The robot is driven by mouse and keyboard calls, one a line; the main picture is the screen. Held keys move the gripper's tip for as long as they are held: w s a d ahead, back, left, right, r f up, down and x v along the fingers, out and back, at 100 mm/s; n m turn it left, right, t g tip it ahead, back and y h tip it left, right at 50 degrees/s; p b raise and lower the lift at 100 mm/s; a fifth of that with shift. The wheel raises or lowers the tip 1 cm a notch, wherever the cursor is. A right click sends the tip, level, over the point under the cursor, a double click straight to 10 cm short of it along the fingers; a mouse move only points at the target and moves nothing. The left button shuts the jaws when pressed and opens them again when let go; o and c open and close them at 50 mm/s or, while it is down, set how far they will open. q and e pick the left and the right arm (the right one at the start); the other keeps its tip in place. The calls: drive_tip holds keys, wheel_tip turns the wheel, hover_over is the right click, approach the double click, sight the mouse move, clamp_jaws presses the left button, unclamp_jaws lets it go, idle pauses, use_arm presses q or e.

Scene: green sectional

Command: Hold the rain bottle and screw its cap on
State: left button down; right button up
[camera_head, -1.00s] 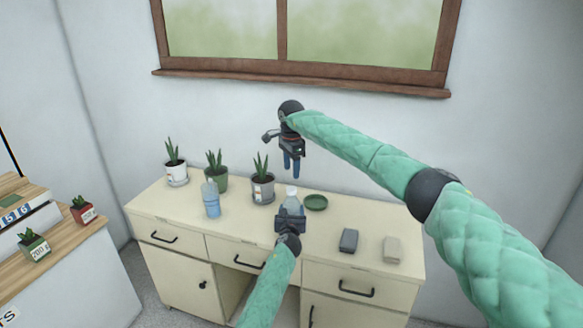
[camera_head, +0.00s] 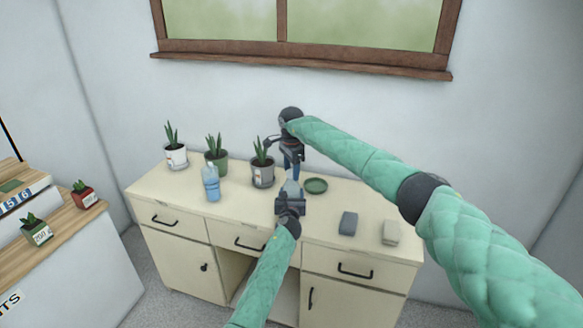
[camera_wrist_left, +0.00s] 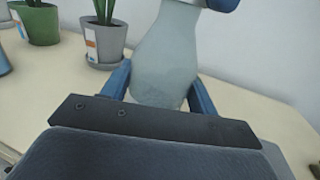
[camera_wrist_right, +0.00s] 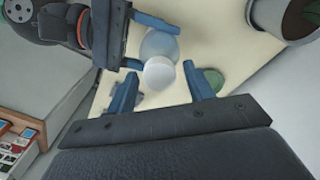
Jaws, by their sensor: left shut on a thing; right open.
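The rain bottle (camera_head: 291,188) is a pale, clear bottle above the cabinet top. My left gripper (camera_head: 289,203) is shut on its body, one finger on each side; the bottle's body also fills the middle of the left wrist view (camera_wrist_left: 167,62). The white cap (camera_wrist_right: 160,73) sits at the top of the bottle in the right wrist view; I cannot tell how tight it is. My right gripper (camera_wrist_right: 161,88) is open, pointing down from above, with its blue fingers apart on either side of the cap. In the head view my right gripper (camera_head: 292,165) hides the cap.
A blue bottle (camera_head: 211,184) stands to the left on the cream cabinet (camera_head: 190,207). Potted plants (camera_head: 263,173) stand along the back. A green dish (camera_head: 316,186) lies just right of the held bottle. A dark grey block (camera_head: 348,223) and a beige block (camera_head: 391,232) lie at the right.

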drive_tip(key=shift+c, duration=0.4)
drive_tip(key=c, duration=0.9)
drive_tip(key=m, duration=0.5)
drive_tip(key=shift+m, duration=0.4)
drive_tip(key=m, duration=0.6)
drive_tip(key=shift+m, duration=0.4)
drive_tip(key=m, duration=0.8)
drive_tip(key=shift+w, duration=0.1)
drive_tip(key=m, duration=0.7)
drive_tip(key=shift+m, duration=0.4)
drive_tip(key=o, duration=1.1)
